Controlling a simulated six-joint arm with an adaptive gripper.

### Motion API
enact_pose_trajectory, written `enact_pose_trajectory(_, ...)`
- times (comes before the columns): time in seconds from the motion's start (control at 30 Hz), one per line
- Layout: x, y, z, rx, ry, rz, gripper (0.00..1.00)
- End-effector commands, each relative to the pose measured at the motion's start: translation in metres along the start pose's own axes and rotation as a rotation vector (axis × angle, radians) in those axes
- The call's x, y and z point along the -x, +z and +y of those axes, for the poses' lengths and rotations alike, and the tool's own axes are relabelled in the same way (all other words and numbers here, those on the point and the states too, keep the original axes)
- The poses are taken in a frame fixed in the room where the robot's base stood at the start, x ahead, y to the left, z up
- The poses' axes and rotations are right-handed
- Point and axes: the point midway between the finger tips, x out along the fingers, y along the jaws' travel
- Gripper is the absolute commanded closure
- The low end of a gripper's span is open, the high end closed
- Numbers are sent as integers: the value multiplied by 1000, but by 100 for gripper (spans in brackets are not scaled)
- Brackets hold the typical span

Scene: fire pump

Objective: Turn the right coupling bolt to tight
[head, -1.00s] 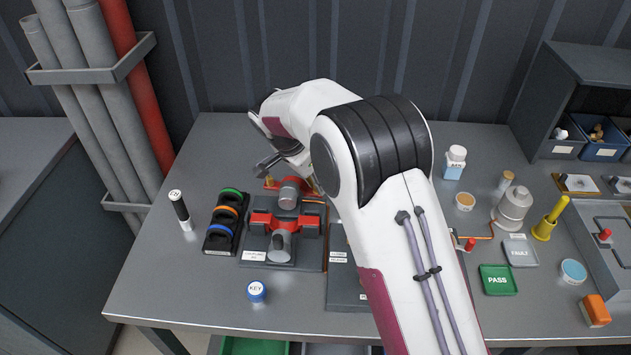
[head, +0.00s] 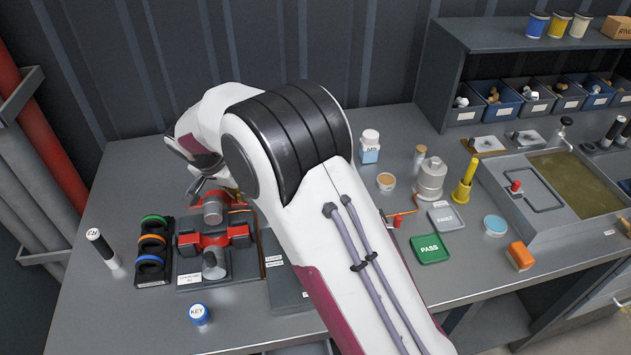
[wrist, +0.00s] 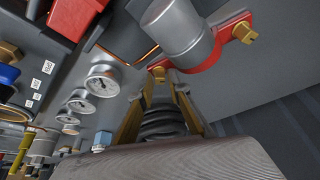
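The coupling has a grey cylinder on a red flange (wrist: 205,55) in the wrist view. In the head view its grey cylinder (head: 213,209) stands at the back of the pump block, left of my arm. One brass bolt (wrist: 160,73) sits at the flange end nearer the gauges, right at the tips of my gripper (wrist: 159,82). A second brass bolt (wrist: 245,32) is at the flange's other end, apart from the gripper. The fingers reach either side of the near bolt; I cannot tell whether they press on it. In the head view my arm hides the fingertips and near bolt.
Pressure gauges (wrist: 103,83) stand close left of the gripper in the wrist view. In the head view, a rack of coloured rings (head: 152,245), a KEY-labelled blue cap (head: 199,314) and a green PASS plate (head: 430,249) lie on the bench. The front left bench is mostly clear.

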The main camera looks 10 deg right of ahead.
Motion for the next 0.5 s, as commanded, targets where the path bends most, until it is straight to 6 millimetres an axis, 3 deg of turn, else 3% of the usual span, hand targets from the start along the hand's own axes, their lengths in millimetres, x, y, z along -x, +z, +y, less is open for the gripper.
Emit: enact_pose_trajectory(0.5,0,0,2,218,-92,0,83)
